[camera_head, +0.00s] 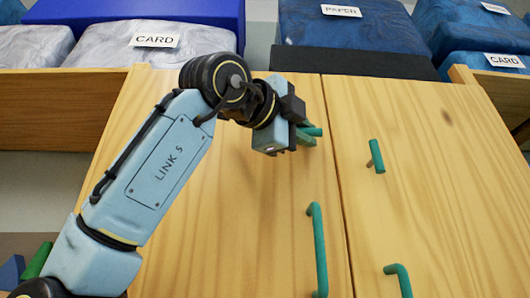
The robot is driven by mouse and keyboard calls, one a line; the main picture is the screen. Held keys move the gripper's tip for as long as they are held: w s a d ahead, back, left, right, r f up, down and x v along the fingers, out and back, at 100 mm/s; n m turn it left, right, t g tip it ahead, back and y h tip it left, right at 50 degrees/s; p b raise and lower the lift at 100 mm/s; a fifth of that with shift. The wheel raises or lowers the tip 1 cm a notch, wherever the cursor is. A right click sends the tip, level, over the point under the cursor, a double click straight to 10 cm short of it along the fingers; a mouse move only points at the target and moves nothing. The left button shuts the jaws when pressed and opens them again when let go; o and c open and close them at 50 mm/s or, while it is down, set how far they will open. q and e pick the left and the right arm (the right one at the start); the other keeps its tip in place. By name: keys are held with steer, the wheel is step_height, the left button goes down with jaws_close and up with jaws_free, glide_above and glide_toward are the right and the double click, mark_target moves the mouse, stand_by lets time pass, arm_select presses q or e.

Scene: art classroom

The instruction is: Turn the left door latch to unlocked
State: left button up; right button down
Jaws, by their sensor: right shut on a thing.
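A wooden cabinet has a left door (240,215) and a right door (430,190), with a narrow seam between them. The green left door latch (308,141) is near the top of the left door, close to the seam. My right gripper (297,134) is shut on the left door latch and hides part of it, so its exact angle is hard to tell. The green right door latch (376,156) stands near upright on the right door, clear of the gripper. My left gripper is not in view.
A green bar handle (320,250) is low on the left door, and another (399,280) is on the right door. The right door's front is clear.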

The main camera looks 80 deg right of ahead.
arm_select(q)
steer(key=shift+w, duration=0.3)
arm_select(e)
steer(key=c, duration=1.4)
jaws_free()
steer(key=shift+s, duration=0.1)
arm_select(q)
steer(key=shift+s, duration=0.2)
